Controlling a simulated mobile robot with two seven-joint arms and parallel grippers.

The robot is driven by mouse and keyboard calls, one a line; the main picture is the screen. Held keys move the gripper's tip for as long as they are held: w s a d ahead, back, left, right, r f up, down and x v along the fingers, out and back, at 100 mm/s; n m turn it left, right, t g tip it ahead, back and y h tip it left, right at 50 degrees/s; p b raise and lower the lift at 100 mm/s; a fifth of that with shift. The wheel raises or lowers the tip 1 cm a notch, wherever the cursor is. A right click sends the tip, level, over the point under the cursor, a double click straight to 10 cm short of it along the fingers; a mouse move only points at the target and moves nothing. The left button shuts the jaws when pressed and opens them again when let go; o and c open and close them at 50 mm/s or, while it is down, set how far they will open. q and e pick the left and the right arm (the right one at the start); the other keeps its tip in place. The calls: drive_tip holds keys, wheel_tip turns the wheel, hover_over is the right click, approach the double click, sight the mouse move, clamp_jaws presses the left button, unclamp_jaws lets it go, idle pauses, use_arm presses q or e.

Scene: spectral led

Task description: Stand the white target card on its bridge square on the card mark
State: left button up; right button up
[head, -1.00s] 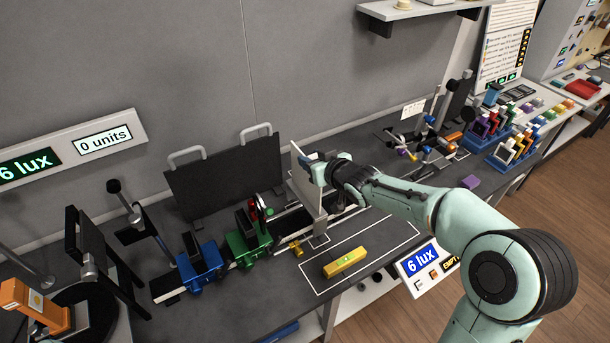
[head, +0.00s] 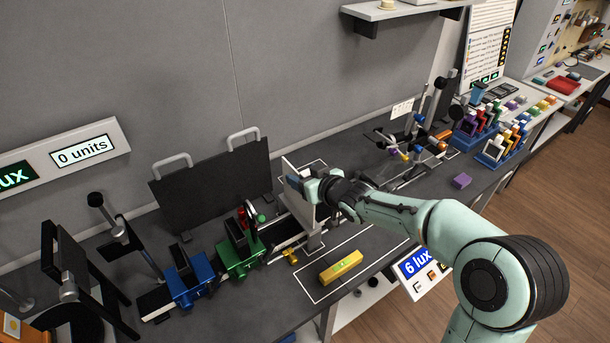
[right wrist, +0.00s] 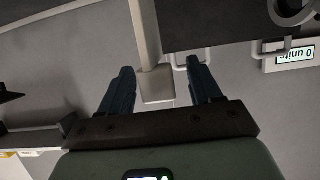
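In the right wrist view, the open fingers (right wrist: 160,85) straddle a pale block (right wrist: 157,88), with a visible gap on each side. A pale bar runs up from the block, apparently the card's edge. The bench under the card is partly hidden, so I cannot tell its exact seating. My left gripper is out of view.
A green carriage (head: 238,255) and blue carriage (head: 190,282) stand on the rail left of the card. A black screen (head: 215,187) stands behind. A yellow level (head: 341,266) lies inside a white outline in front. A purple block (head: 461,181) sits farther right.

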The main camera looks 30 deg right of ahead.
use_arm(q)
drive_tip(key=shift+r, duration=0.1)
use_arm(e)
drive_tip(key=shift+s+r, duration=0.15)
drive_tip(key=shift+r, duration=0.15)
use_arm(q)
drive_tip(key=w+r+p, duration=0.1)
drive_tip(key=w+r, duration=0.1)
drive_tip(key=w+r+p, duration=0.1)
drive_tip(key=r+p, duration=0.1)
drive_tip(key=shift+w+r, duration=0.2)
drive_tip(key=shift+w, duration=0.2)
use_arm(e)
drive_tip(key=v, duration=1.1)
drive_tip(key=shift+s, duration=0.3)
